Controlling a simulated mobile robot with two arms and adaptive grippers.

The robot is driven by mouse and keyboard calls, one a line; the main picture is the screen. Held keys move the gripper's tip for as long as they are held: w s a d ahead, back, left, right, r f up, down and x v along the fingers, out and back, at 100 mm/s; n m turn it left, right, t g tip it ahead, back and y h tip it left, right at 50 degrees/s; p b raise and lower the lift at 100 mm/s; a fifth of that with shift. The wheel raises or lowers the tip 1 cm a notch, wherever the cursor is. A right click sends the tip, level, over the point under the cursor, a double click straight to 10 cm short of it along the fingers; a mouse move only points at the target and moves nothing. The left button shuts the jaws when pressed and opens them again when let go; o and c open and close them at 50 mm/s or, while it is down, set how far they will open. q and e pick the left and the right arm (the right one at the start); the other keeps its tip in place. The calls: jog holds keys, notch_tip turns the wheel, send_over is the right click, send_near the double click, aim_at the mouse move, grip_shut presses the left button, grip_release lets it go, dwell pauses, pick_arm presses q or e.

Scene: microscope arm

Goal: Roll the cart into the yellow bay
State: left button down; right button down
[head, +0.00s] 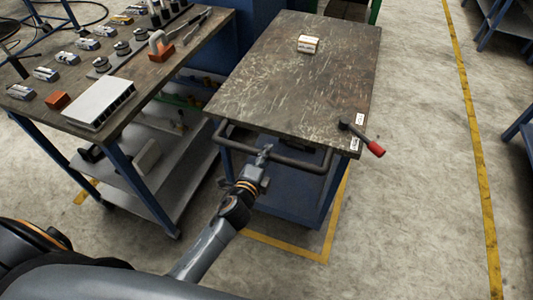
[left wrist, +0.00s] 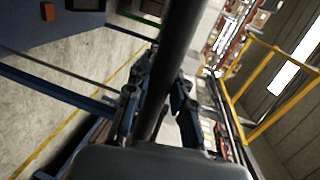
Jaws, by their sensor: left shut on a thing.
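The cart (head: 290,85) has a worn dark top, a blue frame and a dark handle bar (head: 299,161) along its near edge. My left gripper (head: 263,155) is shut on the handle bar, left of the bar's middle. In the left wrist view the dark bar (left wrist: 173,60) passes between the fingers of my left gripper (left wrist: 158,112). A yellow floor outline (head: 285,248) of a bay runs in front of the cart's near legs and up along its right side. The cart hides the outline's far part. My right gripper is not in view.
A small box (head: 308,44) sits on the cart top. A red-tipped lever (head: 362,138) sticks out at its near right corner. A workbench (head: 150,75) with parts stands close on the left. Open floor (head: 420,130) lies right, up to a long yellow line (head: 475,145).

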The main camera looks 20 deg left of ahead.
pick_arm(q)
jog(key=shift+f, duration=0.15)
jog(key=c, duration=1.1)
grip_release()
jog(key=s, duration=0.4)
jog(key=s+r, duration=0.1)
jog(key=s, duration=0.2)
jog(key=s+r, duration=0.1)
jog(key=s, duration=0.3)
jog(key=shift+s+a+r, duration=0.2)
jog(key=shift+s+r, duration=0.05)
jog(key=shift+s, duration=0.1)
jog(key=shift+f, duration=0.1)
